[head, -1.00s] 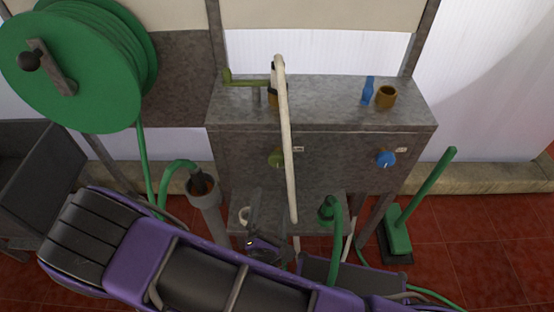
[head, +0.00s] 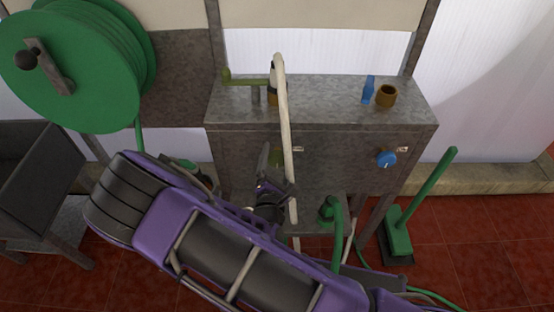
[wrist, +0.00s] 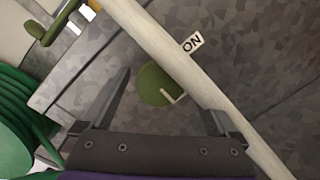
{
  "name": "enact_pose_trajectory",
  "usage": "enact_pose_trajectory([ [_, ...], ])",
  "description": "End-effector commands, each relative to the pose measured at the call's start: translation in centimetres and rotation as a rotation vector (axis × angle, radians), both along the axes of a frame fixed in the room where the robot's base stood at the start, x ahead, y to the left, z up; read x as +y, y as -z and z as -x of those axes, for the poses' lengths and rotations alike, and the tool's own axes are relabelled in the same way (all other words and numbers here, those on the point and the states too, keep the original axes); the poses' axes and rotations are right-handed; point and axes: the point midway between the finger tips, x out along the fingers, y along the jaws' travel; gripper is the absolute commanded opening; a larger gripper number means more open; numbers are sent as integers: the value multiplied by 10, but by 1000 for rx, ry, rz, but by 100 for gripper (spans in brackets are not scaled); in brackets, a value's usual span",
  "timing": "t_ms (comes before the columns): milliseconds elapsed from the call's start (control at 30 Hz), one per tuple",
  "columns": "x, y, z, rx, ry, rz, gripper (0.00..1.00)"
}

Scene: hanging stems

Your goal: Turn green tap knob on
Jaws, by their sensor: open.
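The green tap knob (wrist: 154,84) is a round olive-green disc with a pale L-shaped mark, on the front of the grey metal cabinet. It lies between my open fingers in the wrist view, and a small ON label (wrist: 191,43) is up and right of it. In the head view the knob (head: 275,157) is partly hidden by my gripper (head: 272,182), which is just below it. My gripper (wrist: 166,94) is open and empty. I cannot tell whether the fingers touch the knob.
A blue knob (head: 386,159) is further right on the cabinet (head: 330,98). A green hose reel (head: 70,70) stands at the left.

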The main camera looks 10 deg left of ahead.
Motion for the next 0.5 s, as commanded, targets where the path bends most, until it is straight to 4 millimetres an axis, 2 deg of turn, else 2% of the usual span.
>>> enact_pose_trajectory([
  [100, 0, 0, 0, 0, 0, 0, 95],
  [500, 0, 0, 0, 0, 0, 0, 23],
])
